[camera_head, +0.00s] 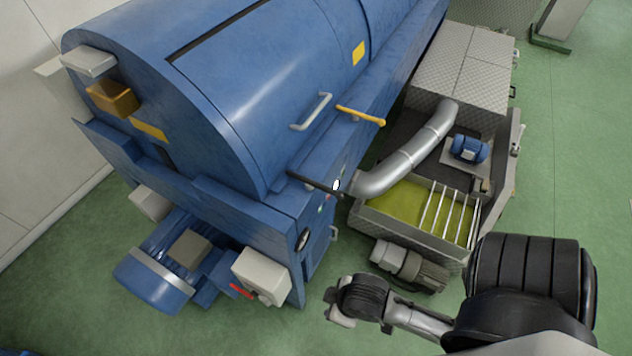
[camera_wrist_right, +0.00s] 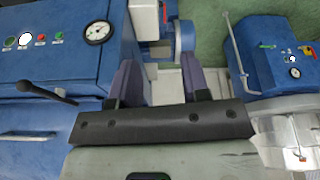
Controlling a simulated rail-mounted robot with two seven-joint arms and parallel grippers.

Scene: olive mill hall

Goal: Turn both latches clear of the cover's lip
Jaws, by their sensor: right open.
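The curved blue cover (camera_head: 240,85) lies closed on the blue machine in the head view. Along its right edge are an orange lever (camera_head: 361,115) and a dark lever (camera_head: 313,184), which look like the latches. Both appear to lie across the lip area; exact overlap cannot be told. In the wrist view a black lever with a ball end (camera_wrist_right: 45,92) shows at left. My right gripper (camera_head: 335,307) hangs in front of the machine, apart from both levers. Its fingers (camera_wrist_right: 160,75) are open, with nothing held. My left gripper is out of view.
A grey bar handle (camera_head: 312,112) sits on the cover. A control panel with a gauge (camera_wrist_right: 96,32) is on the machine front. A motor (camera_head: 155,275) and a grey box (camera_head: 262,275) stick out below. A steel pipe (camera_head: 410,155) and an olive-green tank (camera_head: 415,212) stand right.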

